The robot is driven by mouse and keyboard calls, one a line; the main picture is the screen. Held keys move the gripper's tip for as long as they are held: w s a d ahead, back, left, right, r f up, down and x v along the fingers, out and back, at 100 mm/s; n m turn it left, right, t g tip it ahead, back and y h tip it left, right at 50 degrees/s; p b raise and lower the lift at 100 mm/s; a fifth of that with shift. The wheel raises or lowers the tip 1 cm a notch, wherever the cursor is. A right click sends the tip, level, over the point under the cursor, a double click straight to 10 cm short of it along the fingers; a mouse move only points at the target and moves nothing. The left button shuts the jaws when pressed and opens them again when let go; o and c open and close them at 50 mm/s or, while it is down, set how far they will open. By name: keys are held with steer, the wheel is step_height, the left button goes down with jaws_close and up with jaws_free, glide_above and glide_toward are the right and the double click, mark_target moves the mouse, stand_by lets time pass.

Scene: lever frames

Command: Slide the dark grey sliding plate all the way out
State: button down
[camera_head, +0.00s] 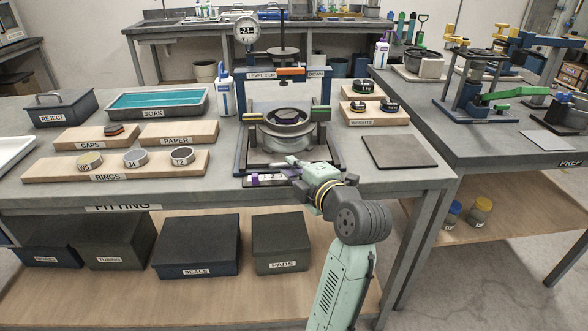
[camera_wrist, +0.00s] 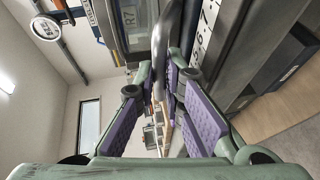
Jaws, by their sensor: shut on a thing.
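The dark grey sliding plate (camera_head: 262,160) is low in the press frame (camera_head: 326,100), with a round metal bowl (camera_head: 286,128) above it. My gripper (camera_head: 275,172) is at the plate's front edge and partly hides it. In the wrist view, a curved grey bar handle (camera_wrist: 164,42) runs between the purple-padded fingers of my gripper (camera_wrist: 160,88). The fingers are shut on this handle. The exact contact is partly hidden by the pads.
A wooden rings board (camera_head: 115,172) lies left of the press. A flat dark board (camera_head: 399,152) and a weights stand (camera_head: 374,112) are on the right. Bare table lies between the press and the flat board.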

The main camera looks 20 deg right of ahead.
steer(key=shift+s+f, duration=0.15)
steer(key=c, duration=2)
jaws_free()
steer(key=shift+o, duration=0.2)
steer(key=shift+s, duration=0.1)
steer(key=v, duration=1.2)
